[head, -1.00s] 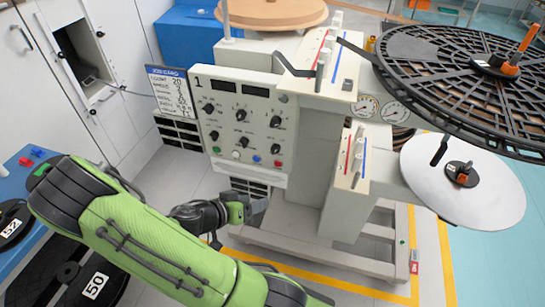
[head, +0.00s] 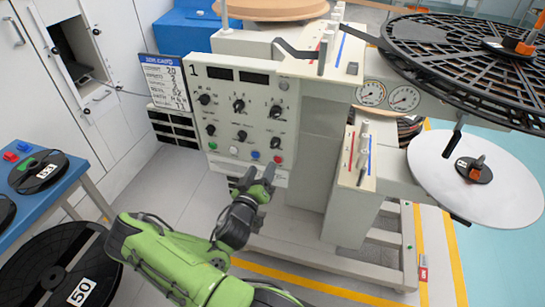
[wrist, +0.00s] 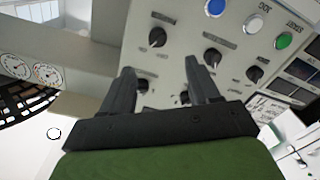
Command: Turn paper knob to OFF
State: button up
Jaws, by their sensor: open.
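The control panel (head: 226,120), marked 1, is a pale upright box with several black knobs and a row of coloured buttons. Its knobs include a middle-row knob (head: 239,104) and a lower-row knob (head: 241,136). Labels are too small to read, so I cannot tell which is the paper knob. My gripper (head: 260,170) is open and empty, in front of the panel's lower edge. In the wrist view its fingers (wrist: 160,68) point at the panel face, with one knob (wrist: 158,36) beyond the gap and another (wrist: 142,83) partly behind the left finger. Contact is not visible.
A job card (head: 165,82) hangs left of the panel. A machine column with a lever (head: 300,52) and a small side box (head: 355,160) stand to the right, with a black reel (head: 450,60) beyond. A blue table (head: 50,190) is at left.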

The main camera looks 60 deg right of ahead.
aim_at(273, 147)
jog(key=d, duration=0.3)
jog(key=w+d, duration=0.1)
jog(key=d, duration=0.6)
jog(key=shift+w+r, duration=0.15)
jog(key=shift+r, duration=0.15)
jog(key=shift+w+d+f+p, duration=0.15)
jog(key=shift+d+p, duration=0.15)
jog(key=shift+d, duration=0.25)
jog(key=c, duration=1)
jog(key=shift+n, duration=0.3)
jog(key=n, duration=0.5)
jog(key=shift+f+n, duration=0.15)
jog(key=shift+n, duration=0.15)
jog(key=n+p, duration=0.1)
jog(key=n, duration=0.4)
jog(key=shift+f+n, duration=0.1)
jog(key=shift+n, duration=0.2)
